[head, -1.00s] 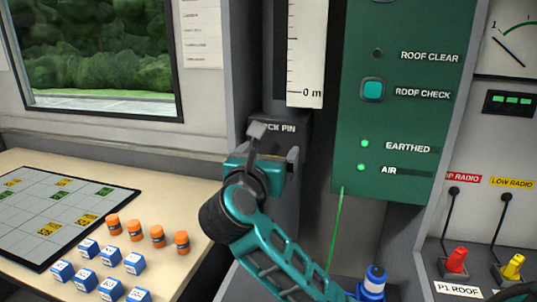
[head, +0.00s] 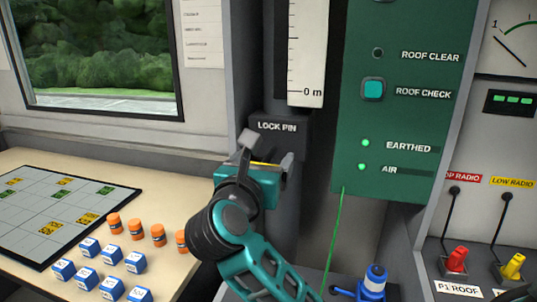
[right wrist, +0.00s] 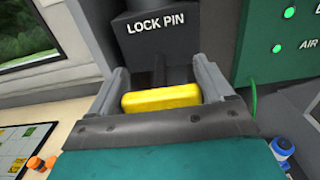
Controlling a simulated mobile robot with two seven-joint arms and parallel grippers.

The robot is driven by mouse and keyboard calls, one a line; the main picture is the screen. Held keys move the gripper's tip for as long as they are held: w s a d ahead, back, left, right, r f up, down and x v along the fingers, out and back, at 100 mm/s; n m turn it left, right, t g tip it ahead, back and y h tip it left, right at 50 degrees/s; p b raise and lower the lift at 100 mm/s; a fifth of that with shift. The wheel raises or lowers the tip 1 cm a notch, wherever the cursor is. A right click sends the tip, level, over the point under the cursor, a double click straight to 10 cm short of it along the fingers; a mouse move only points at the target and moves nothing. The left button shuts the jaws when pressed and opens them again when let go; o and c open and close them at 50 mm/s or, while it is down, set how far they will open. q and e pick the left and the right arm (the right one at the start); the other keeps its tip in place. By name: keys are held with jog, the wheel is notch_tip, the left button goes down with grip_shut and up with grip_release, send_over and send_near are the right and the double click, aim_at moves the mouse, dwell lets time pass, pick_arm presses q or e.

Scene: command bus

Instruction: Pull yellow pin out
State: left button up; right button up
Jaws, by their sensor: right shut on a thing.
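The yellow pin's bar-shaped handle (right wrist: 162,97) lies between the two grey fingers of my right gripper (right wrist: 163,80) in the right wrist view. In the head view only a thin yellow strip of the pin (head: 265,163) shows between the fingers of my right gripper (head: 268,150). The gripper is shut on the pin, below and in front of the dark block labelled LOCK PIN (head: 280,127). This block also shows in the right wrist view (right wrist: 155,25), apart from the handle. My left gripper is not in view.
A green panel (head: 400,120) with lit EARTHED and AIR lamps stands to the right, a green line hanging below it. A desk (head: 165,205) at left holds a grid board (head: 60,215), orange cylinders and blue cubes. A blue-capped item (head: 374,283) stands at lower right.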

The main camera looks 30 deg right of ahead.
jog(key=shift+s+a, duration=0.25)
jog(key=shift+a, duration=0.1)
jog(key=shift+f, duration=0.15)
jog(key=o, duration=1.4)
jog(key=shift+s+a, duration=0.1)
